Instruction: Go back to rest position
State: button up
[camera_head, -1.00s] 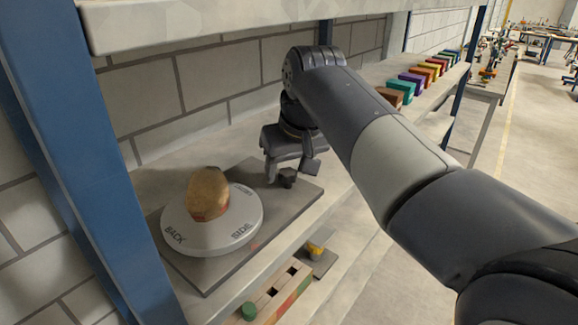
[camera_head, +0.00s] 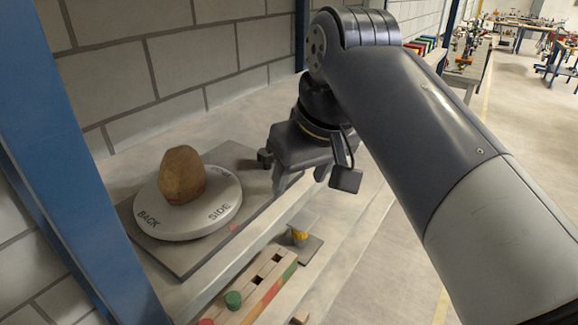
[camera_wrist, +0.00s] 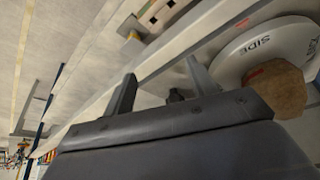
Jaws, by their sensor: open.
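My gripper (camera_head: 298,182) is open and empty in the head view, in front of the shelf edge and to the right of the round white turntable (camera_head: 222,208). In the wrist view its two fingers (camera_wrist: 160,88) stand apart with nothing between them. A brown potato-like lump (camera_head: 181,174) with a reddish patch low on its side sits on the turntable, which is marked BACK and SIDE. The turntable stands on a dark grey plate (camera_head: 187,264) on the shelf. A small dark knob (camera_head: 264,156) on the plate shows just left of my gripper.
A blue shelf post (camera_head: 85,160) stands at the left, with a block wall behind. Below are a wooden block with holes (camera_head: 262,283), a green peg (camera_head: 233,299) and a yellow piece (camera_head: 300,236). Open floor (camera_head: 500,125) lies to the right.

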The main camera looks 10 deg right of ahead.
jog(key=shift+s+d, duration=0.15)
jog(key=shift+s, duration=0.2)
jog(key=w+a+p, duration=0.1)
jog(key=w, duration=0.3)
jog(key=w+a+p, duration=0.1)
jog(key=w, duration=0.2)
jog(key=w+a+p, duration=0.1)
jog(key=w+a, duration=0.1)
jog(key=w, duration=0.2)
jog(key=shift+w, duration=0.3)
jog(key=shift+w+f+p, duration=0.15)
jog(key=shift+f+p, duration=0.15)
jog(key=shift+f, duration=0.3)
jog(key=shift+r, duration=0.1)
